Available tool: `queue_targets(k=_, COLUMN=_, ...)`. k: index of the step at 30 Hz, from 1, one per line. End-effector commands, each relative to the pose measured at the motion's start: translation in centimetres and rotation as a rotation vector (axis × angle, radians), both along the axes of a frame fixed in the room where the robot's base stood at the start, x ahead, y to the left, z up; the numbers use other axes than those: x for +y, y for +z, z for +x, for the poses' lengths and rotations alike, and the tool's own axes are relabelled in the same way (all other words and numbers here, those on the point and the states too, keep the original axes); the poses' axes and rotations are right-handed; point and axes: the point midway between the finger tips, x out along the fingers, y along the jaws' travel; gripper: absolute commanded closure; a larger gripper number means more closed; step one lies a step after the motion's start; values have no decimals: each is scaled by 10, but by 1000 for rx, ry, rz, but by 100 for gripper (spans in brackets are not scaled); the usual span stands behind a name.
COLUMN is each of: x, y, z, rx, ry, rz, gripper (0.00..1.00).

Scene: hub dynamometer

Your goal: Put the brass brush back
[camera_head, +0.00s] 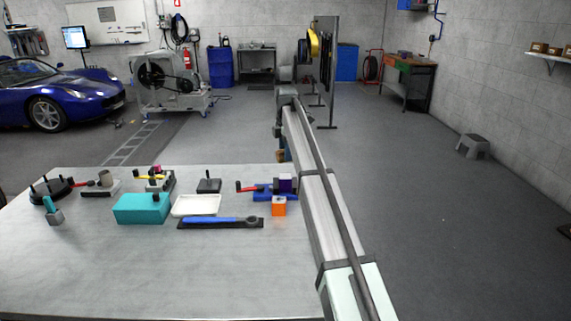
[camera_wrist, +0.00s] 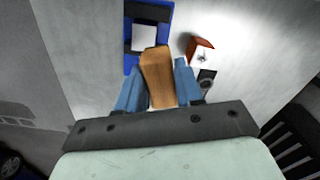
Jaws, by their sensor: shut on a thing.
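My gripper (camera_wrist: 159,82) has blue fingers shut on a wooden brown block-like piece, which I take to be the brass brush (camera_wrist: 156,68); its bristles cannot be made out. In the head view my gripper (camera_head: 284,145) is mostly hidden by my arm, beyond the table's right back edge, with a bit of brown (camera_head: 281,156) showing below it. In the wrist view the held piece overlaps the near edge of a blue holder (camera_wrist: 164,12) with a pale square in it; the two look apart in height, but I cannot tell the gap.
On the table (camera_head: 120,270) stand an orange box (camera_head: 279,208), a blue holder (camera_head: 262,196) with a purple block (camera_head: 286,183), a white tray (camera_head: 197,205), a teal box (camera_head: 140,209) and a blue wrench (camera_head: 215,221) on a dark mat. The table's front is clear.

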Motion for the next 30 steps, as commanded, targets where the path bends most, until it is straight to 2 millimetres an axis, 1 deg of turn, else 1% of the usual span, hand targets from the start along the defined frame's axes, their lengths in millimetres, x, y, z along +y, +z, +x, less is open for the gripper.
queue_targets(k=2, x=1, y=0, z=0, rx=0, ry=1, rz=0, gripper=92)
queue_targets(k=4, x=6, y=0, z=-1, rx=0, ry=7, rz=0, gripper=92)
queue_targets(k=5, x=10, y=0, z=-1, rx=0, ry=11, rz=0, gripper=92)
queue_targets(k=7, x=24, y=-2, z=-4, rx=2, ry=27, rz=0, gripper=92)
queue_targets(k=11, x=64, y=-11, z=-11, rx=12, ry=71, rz=-2, gripper=92)
queue_targets(k=15, x=105, y=-25, z=-25, rx=25, ry=117, rz=-5, gripper=92)
queue_targets(k=20, x=143, y=-40, z=-42, rx=35, ry=163, rz=-8, gripper=92)
queue_targets(k=24, x=170, y=-56, z=-60, rx=38, ry=139, rz=-10, gripper=92)
queue_targets(k=30, x=169, y=-63, z=-65, rx=21, ry=-43, rz=-7, gripper=92)
